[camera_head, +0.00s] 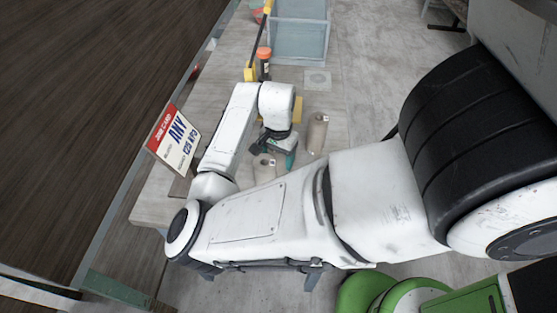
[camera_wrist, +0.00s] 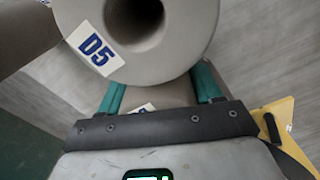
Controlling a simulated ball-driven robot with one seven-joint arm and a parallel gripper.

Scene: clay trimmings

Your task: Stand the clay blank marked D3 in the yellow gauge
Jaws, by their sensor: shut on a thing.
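My gripper (camera_head: 276,150) is low over the table and shut on a beige clay blank (camera_head: 264,172). In the wrist view the teal fingers of my gripper (camera_wrist: 160,88) sit on either side of its body. Its round end (camera_wrist: 178,58), with a central hole and a label reading D5, faces the camera. A second label shows only partly between the fingers. Another blank (camera_head: 317,137) stands upright to the right; its mark is too small to read. No D3 mark is legible. A yellow piece (camera_head: 297,112), perhaps the gauge, is partly hidden behind my arm; yellow also shows in the wrist view (camera_wrist: 282,122).
An orange-capped bottle (camera_head: 264,66) and a grey-blue crate (camera_head: 299,40) stand farther back. A small pale plate (camera_head: 317,79) lies before the crate. A brown shape (camera_wrist: 25,35) fills the wrist view's upper left corner.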

